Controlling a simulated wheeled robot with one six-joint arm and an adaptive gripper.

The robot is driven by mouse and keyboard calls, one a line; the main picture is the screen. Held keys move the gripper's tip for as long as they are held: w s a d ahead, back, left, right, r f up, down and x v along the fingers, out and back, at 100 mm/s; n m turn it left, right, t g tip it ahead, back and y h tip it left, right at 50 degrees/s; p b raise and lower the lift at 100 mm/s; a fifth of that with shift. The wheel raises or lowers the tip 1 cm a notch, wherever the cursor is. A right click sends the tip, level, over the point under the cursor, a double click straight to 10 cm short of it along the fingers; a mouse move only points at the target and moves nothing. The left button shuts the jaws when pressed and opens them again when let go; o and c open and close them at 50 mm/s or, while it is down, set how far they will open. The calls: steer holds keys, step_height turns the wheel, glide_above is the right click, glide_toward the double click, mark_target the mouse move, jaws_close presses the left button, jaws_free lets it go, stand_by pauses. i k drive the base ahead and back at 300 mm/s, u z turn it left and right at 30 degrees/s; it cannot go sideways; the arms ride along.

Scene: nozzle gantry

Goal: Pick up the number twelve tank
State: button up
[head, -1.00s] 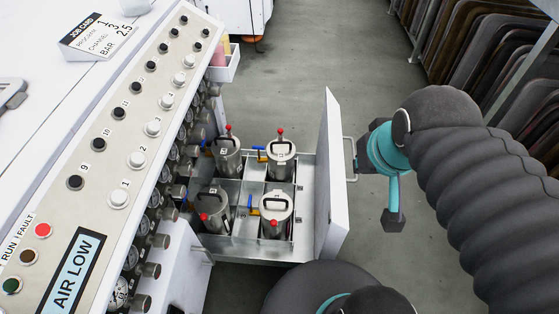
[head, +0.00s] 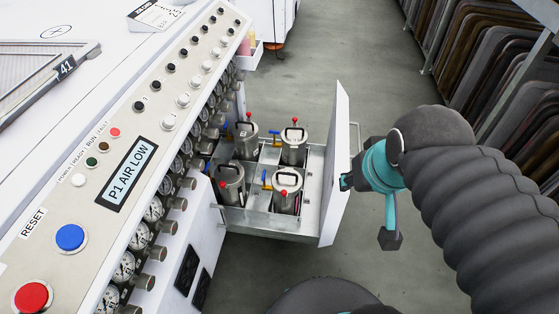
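Several upright metal tanks with handled lids, red knobs and blue or yellow fittings stand in a pulled-out divided drawer (head: 262,225). One is front right (head: 286,200), one front left (head: 231,190), one back right (head: 293,150), one back left (head: 246,146). Their labels are too small to read, so I cannot tell which is number twelve. My gripper (head: 368,212) is to the right of the drawer's white front panel (head: 334,170), outside the drawer. Its fingers are spread, with nothing visible between them. It is apart from the tanks.
The drawer handle (head: 356,135) is on the panel's outer side, near my gripper. On the left is a control console (head: 125,130) with buttons, an "P1 AIR LOW" display and a row of gauges. A rack of dark frames (head: 490,60) is at upper right. Grey floor (head: 340,50) is clear behind the drawer.

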mark_target(295, 156)
steer(key=u, duration=0.9)
steer(key=k, duration=0.45)
steer(key=z, duration=0.95)
steer(key=i, duration=0.9)
